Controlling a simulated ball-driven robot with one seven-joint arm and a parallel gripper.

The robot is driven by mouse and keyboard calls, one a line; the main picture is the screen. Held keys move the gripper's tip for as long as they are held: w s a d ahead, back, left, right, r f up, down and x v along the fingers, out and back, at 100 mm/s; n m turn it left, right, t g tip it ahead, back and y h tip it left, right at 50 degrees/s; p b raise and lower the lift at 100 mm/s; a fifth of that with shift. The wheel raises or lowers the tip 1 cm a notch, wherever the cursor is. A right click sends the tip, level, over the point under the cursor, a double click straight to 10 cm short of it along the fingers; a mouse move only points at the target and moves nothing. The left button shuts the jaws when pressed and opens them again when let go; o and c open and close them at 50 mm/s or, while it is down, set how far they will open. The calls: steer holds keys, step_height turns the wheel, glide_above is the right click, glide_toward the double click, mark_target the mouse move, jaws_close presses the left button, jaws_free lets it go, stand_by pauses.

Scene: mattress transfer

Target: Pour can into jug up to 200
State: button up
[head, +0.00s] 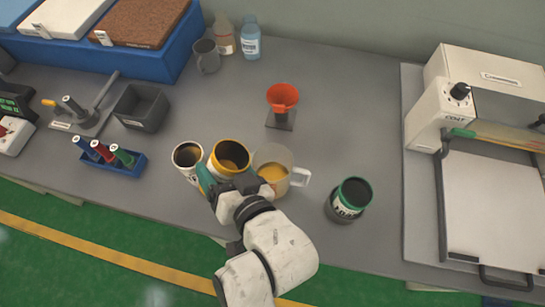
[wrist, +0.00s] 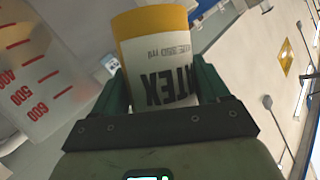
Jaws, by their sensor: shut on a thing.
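My gripper (head: 224,180) is shut on a white can with a yellow rim (head: 229,149). In the wrist view the can's printed side (wrist: 160,60) sits between the green fingers (wrist: 161,95). The can's mouth faces up toward the head camera, with yellowish contents inside; I cannot tell how far it tilts. The clear jug (head: 285,158) stands just right of the can, its handle to the right, with orange-yellow liquid in it. In the wrist view the jug (wrist: 40,75) shows red marks 400, 500 and 600 at the left; the liquid level against the scale is not readable.
A white can with a dark rim (head: 187,158) stands close on the left. A green-rimmed can (head: 349,198) stands to the right of the jug. An orange funnel (head: 283,97) is behind. A blue rack (head: 110,160) lies left, a large white machine (head: 490,160) right.

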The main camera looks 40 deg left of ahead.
steer(key=f+n, duration=0.1)
steer(key=f, duration=0.1)
steer(key=s+f+t+b, duration=0.1)
steer(key=f, duration=0.1)
steer(key=a+f+n+h+b, duration=0.1)
steer(key=f, duration=0.1)
steer(key=shift+s+f+n, duration=0.25)
steer(key=shift+s+n, duration=0.05)
steer(key=shift+s, duration=0.1)
steer(key=shift+s+r+t, duration=0.1)
steer(key=shift+r+t, duration=0.05)
steer(key=shift+t, duration=0.15)
steer(key=shift+s+a+f+n+h, duration=0.1)
steer(key=shift+s+f+n+h, duration=0.15)
steer(key=shift+n, duration=0.35)
steer(key=shift+t, duration=0.3)
step_height(320, 180, up, 5)
steer(key=p, duration=0.5)
steer(key=shift+r, duration=0.15)
